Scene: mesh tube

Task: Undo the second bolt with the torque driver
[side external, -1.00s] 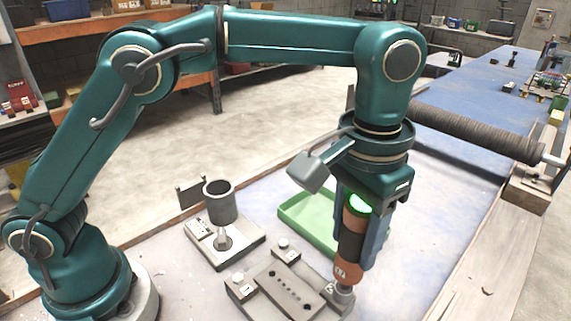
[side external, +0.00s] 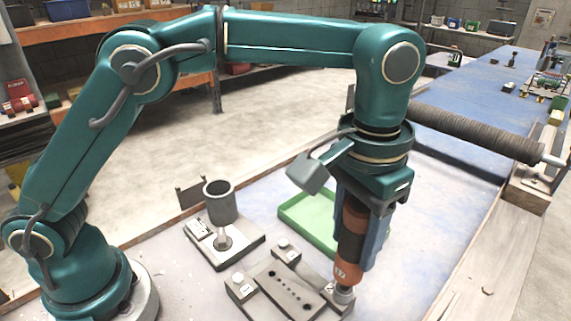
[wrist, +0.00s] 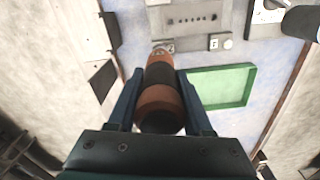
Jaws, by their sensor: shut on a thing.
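My gripper (side external: 366,232) is shut on the torque driver (side external: 350,246), an orange and black cylinder held nearly upright. The wrist view also shows the driver (wrist: 160,85) between both fingers. Its lower end is at the right front corner of a grey fixture plate (side external: 272,283). The bolt there is hidden under the driver's nose, so I cannot tell how they engage. No light shows on the driver.
A grey holder with a dark cup (side external: 220,203) stands behind the plate to the left. A shallow green tray (side external: 308,209) lies behind the driver, empty where visible. A dark mesh roll (side external: 475,132) spans the back right. Bench surface is clear between tray and roll.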

